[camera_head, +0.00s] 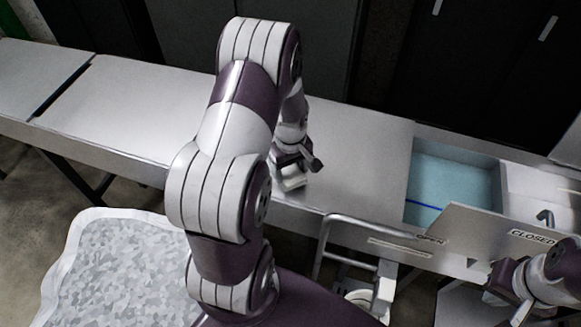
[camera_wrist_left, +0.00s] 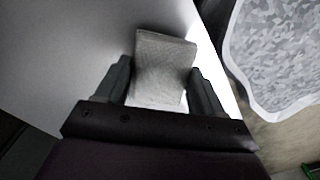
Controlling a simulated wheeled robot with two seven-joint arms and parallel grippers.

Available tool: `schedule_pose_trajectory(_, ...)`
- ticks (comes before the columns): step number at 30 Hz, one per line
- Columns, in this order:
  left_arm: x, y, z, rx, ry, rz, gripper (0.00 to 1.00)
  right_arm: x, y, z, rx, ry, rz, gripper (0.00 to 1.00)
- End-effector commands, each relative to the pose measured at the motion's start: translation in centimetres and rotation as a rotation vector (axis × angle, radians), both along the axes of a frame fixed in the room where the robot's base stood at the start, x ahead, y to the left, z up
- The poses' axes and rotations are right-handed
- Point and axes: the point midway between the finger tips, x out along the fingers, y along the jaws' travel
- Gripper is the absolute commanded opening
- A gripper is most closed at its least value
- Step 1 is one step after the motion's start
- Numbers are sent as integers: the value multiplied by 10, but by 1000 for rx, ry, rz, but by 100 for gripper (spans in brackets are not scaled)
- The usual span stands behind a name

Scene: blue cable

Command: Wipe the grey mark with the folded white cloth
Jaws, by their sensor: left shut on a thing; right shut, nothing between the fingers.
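The folded white cloth (camera_wrist_left: 163,68) sits between the two fingers of my left gripper (camera_wrist_left: 160,85) in the left wrist view. It extends past the fingertips over the pale worktop. In the head view my left gripper (camera_head: 292,168) is low over the worktop near its front edge, with the cloth (camera_head: 292,183) below it. I cannot tell whether the cloth touches the surface. The grey mark cannot be made out in either view. My right gripper (camera_head: 500,284) is at the lower right, shut and empty, in front of the panel marked CLOSED; its fingertips are hard to see.
The long metal worktop (camera_head: 360,155) is bare on both sides of my left arm. A blue-lined recess (camera_head: 450,180) is to the right, behind the panel (camera_head: 475,235). A metal rail (camera_head: 345,222) stands in front.

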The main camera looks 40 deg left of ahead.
Motion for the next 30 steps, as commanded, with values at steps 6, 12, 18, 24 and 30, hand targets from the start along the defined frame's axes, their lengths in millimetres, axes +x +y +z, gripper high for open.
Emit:
schedule_pose_trajectory(6, 0, 0, -5, 0, 0, 0, 44, 0, 0, -4, 0, 0, 0, 0)
schedule_pose_trajectory(12, 0, 0, -9, 0, 0, 0, 44, 0, 0, -7, 0, 0, 0, 0)
schedule_pose_trajectory(18, 0, 0, -13, 0, 0, 0, 44, 0, 0, -9, 0, 0, 0, 0)
schedule_pose_trajectory(24, 0, 0, -16, 0, 0, 0, 44, 0, 0, -11, 0, 0, 0, 0)
schedule_pose_trajectory(30, 15, 5, -15, 0, -1, 0, 44, 0, 0, -12, 0, 0, 0, 0)
